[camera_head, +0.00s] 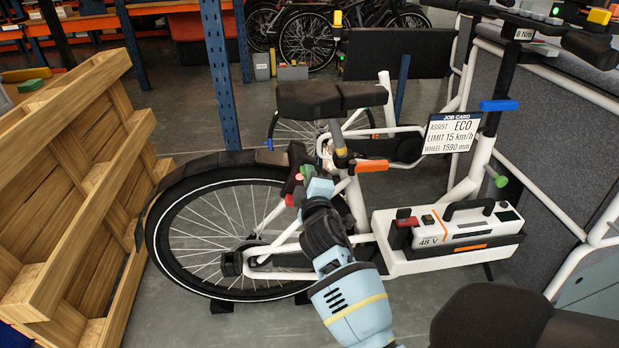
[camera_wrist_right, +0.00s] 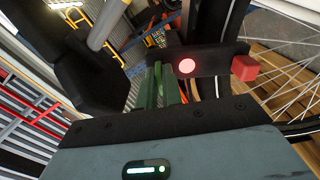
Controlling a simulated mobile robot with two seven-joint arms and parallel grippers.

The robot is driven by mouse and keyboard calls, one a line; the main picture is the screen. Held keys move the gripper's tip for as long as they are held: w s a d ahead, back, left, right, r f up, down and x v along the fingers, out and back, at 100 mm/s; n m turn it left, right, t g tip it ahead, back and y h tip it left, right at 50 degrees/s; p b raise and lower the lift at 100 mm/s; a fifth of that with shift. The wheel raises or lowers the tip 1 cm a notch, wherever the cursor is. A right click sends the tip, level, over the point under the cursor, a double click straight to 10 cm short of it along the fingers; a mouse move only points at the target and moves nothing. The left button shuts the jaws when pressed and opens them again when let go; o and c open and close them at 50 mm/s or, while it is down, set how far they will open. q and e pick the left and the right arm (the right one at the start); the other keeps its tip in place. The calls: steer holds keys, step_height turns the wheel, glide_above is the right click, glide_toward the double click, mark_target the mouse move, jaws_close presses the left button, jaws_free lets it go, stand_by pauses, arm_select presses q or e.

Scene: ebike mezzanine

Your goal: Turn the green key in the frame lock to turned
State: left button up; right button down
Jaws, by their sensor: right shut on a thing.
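The white e-bike (camera_head: 345,205) stands side-on in the head view. Its frame lock (camera_wrist_right: 215,62) is a black bracket above the rear wheel, with a lit pinkish round spot and a red block (camera_wrist_right: 245,68) in the right wrist view. The green key (camera_wrist_right: 158,88) is at the lock, left of the round spot in that view. My right gripper (camera_head: 306,180) reaches up to the lock from below and is shut on the key. The fingers hide much of the key, and its turn angle is hard to read. My left gripper is out of view.
A wooden pallet (camera_head: 75,180) leans at the left, near the rear wheel (camera_head: 170,240). A 48 V battery (camera_head: 460,228) sits low on the bike. A job card (camera_head: 452,133) hangs near the handlebar. Grey panels (camera_head: 555,130) stand at the right. A dark rounded shape fills the bottom right.

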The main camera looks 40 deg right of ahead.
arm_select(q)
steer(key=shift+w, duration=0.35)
arm_select(e)
steer(key=c, duration=1.6)
jaws_free()
steer(key=shift+o, duration=0.2)
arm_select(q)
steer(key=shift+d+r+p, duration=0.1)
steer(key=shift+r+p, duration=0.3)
arm_select(e)
steer(key=v, duration=0.8)
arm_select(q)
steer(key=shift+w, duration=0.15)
arm_select(e)
steer(key=shift+d, duration=0.1)
